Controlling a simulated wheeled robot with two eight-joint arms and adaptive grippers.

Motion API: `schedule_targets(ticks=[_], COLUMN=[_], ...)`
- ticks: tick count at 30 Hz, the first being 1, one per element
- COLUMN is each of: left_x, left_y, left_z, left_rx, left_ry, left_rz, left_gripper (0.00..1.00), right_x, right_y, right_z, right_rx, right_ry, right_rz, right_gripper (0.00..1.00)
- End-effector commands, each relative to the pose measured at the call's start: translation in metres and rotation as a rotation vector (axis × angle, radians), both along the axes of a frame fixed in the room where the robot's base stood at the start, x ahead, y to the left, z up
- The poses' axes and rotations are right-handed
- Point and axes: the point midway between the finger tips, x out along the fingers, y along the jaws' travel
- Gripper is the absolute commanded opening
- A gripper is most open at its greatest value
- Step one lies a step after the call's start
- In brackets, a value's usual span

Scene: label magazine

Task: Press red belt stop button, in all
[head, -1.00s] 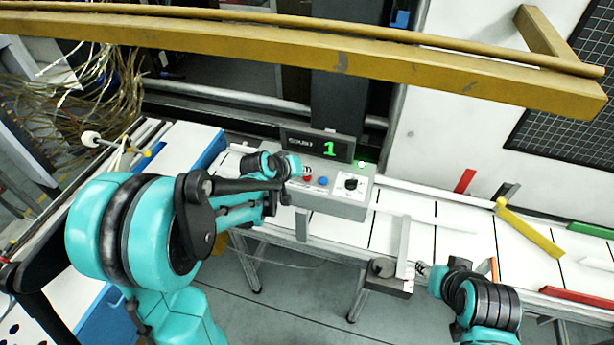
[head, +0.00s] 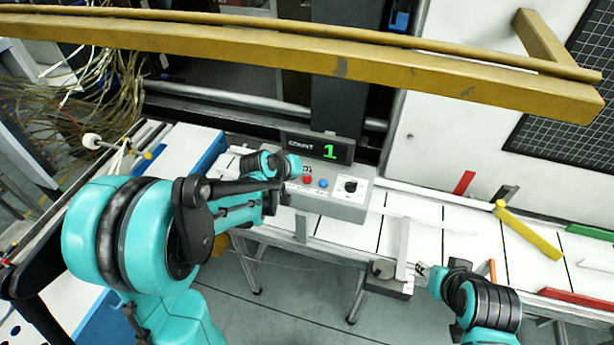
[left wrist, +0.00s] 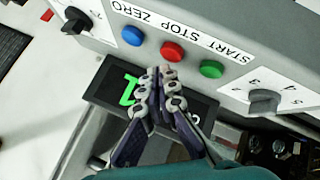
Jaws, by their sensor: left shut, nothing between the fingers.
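The red stop button (head: 307,180) is on the sloped face of a grey control box (head: 340,207). In the left wrist view the red button (left wrist: 172,51) sits between a blue button (left wrist: 132,36) and a green button (left wrist: 211,69), under a START STOP ZERO label. My left gripper (left wrist: 163,73) is shut and empty, its tips right beside the red button; I cannot tell whether they touch it. In the head view my left gripper (head: 292,166) is at the box's left end and hides the green button. My right gripper (head: 424,272) is low at the right, its jaws unclear.
A display (head: 316,147) behind the buttons reads COUNT 1. A black knob (head: 351,186) is right of the blue button (head: 323,183). A grey bracket (head: 388,283) stands close to my right gripper. A yellow beam (head: 340,65) crosses above.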

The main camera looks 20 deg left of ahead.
Motion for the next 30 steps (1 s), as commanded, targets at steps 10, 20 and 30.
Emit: schedule_targets(ticks=[10,20,30], left_x=[0.0,-0.001,0.0], left_y=[0.0,0.0,0.0], left_z=[0.003,0.027,0.054], left_rx=[0.0,0.0,0.0], left_ry=[0.0,0.0,0.0], left_rz=[0.0,0.0,0.0], left_gripper=[0.0,0.0,0.0], right_x=[0.0,0.0,0.0], right_y=[0.0,0.0,0.0], right_z=[0.002,0.021,0.04], right_rx=[0.0,0.0,0.0], right_ry=[0.0,0.0,0.0], right_rz=[0.0,0.0,0.0], right_gripper=[0.4,0.4,0.4])
